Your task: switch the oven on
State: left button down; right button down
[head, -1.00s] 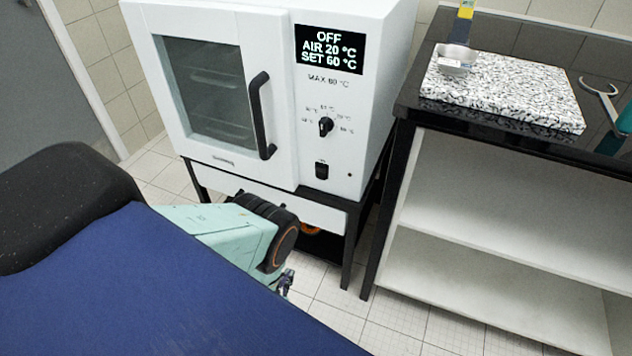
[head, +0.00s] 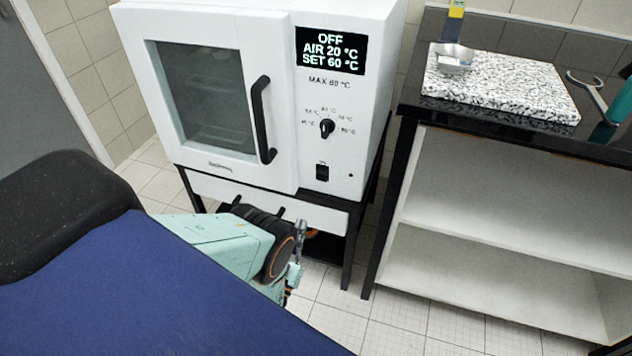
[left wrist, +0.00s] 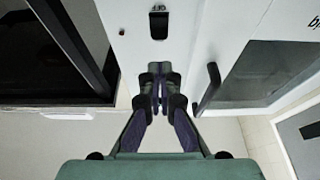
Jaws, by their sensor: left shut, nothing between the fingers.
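The white oven (head: 350,120) stands on a black frame, its door shut. Its display (head: 331,50) reads OFF, AIR 20 °C, SET 60 °C. A black rocker switch (head: 322,172) sits low on the panel under the round knob (head: 327,128). The switch also shows in the left wrist view (left wrist: 158,24), ahead of the fingertips. My left gripper (left wrist: 160,72) is shut and empty, apart from the switch. In the head view it is partly hidden behind my own arm, low in front of the oven (head: 299,232). My right gripper is not clearly in view.
The black door handle (head: 262,120) sticks out left of the panel; in the left wrist view it is right of my fingers (left wrist: 208,86). A dark-topped bench (head: 480,118) with a speckled slab (head: 500,95) and metal dish (head: 455,62) stands on the right.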

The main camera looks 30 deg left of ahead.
pick_arm(q)
jog(key=b, duration=1.2)
send_near(320, 172)
jog(key=w, duration=0.3)
jog(key=shift+w+a+r+b, duration=0.35)
jog(key=shift+w+r, duration=0.3)
jog(key=shift+w, duration=0.15)
jog(key=shift+w+a+r+b, duration=0.2)
jog(key=shift+w+a+r, duration=0.15)
jog(key=shift+w+r, duration=0.4)
jog(key=shift+f, duration=0.1)
jog(key=g+p, duration=0.1)
jog(key=r+p, duration=0.1)
jog(key=p, duration=0.1)
jog(key=shift+w+g+p, duration=0.3)
jog(key=shift+w+g, duration=0.05)
jog(key=shift+g, duration=0.05)
jog(key=shift+f, duration=0.15)
jog(key=shift+s+f+b, duration=0.1)
jog(key=shift+b, duration=0.2)
